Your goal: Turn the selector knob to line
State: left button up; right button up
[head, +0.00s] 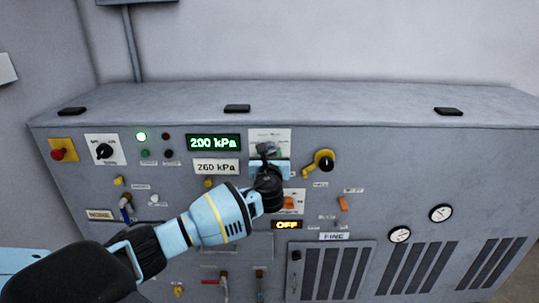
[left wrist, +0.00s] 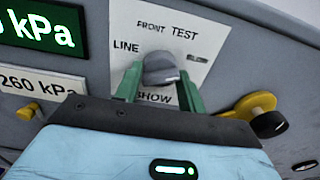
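The selector knob (left wrist: 162,68) is a grey round knob with a raised ridge on a white plate (left wrist: 200,30). In the left wrist view LINE is printed left of it, FRONT TEST above and SHOW below; a small label at right is unreadable. The ridge looks roughly level across the picture, though its pointing end is unclear. My left gripper (left wrist: 161,84) has its green fingers on either side of the knob, close to its edges; whether they press on it I cannot tell. In the head view the left gripper (head: 268,160) covers most of the knob. My right gripper is out of view.
A yellow-based black knob (head: 323,161) sits just right of my gripper. Left are a green 200 kPa display (head: 213,142), a 260 kPa label (head: 216,167), a black rotary switch (head: 104,151) and a red button (head: 58,154).

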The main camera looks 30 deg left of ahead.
pick_arm(q)
jog(key=c, duration=0.4)
